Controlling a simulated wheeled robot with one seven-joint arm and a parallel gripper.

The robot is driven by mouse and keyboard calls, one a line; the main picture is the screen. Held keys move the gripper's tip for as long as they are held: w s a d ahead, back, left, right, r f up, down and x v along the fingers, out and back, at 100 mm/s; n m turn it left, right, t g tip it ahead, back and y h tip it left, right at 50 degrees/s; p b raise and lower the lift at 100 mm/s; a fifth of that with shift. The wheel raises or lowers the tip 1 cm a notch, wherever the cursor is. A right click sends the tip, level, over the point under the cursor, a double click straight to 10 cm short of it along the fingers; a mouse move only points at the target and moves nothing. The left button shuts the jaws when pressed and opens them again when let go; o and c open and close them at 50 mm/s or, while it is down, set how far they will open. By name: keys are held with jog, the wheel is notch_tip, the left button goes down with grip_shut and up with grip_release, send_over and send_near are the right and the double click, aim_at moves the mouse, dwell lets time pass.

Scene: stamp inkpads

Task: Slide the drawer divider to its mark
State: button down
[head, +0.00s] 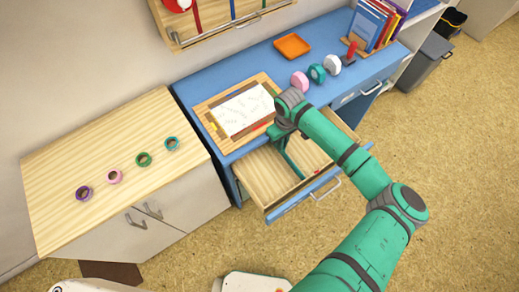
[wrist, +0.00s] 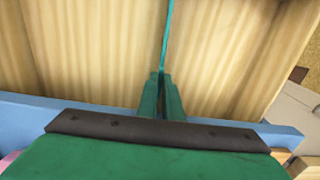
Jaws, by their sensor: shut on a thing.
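The open drawer (head: 258,178) of the blue desk has a pale wood interior. The thin teal divider (head: 292,163) stands in it, running from back to front; it also shows edge-on in the wrist view (wrist: 168,38). My gripper (wrist: 161,80) is shut on the divider, one finger on each side. In the head view my gripper (head: 281,137) is at the divider's back end, and my wrist hides part of it. A small red mark (head: 317,172) lies to the right of the divider, near the drawer's front.
The blue desk (head: 215,82) carries a wooden board with paper (head: 243,110), an orange tray (head: 292,46), several stamps and books. A wooden cabinet (head: 60,180) with several tape rolls stands at left. The drawer floor beside the divider looks clear.

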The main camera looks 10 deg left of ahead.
jog(key=shift+w+d, duration=1.3)
jog(key=shift+d, duration=0.15)
jog(key=c, duration=1.9)
grip_release()
notch_tip(320, 180, up, 11)
jog(key=shift+f, duration=0.1)
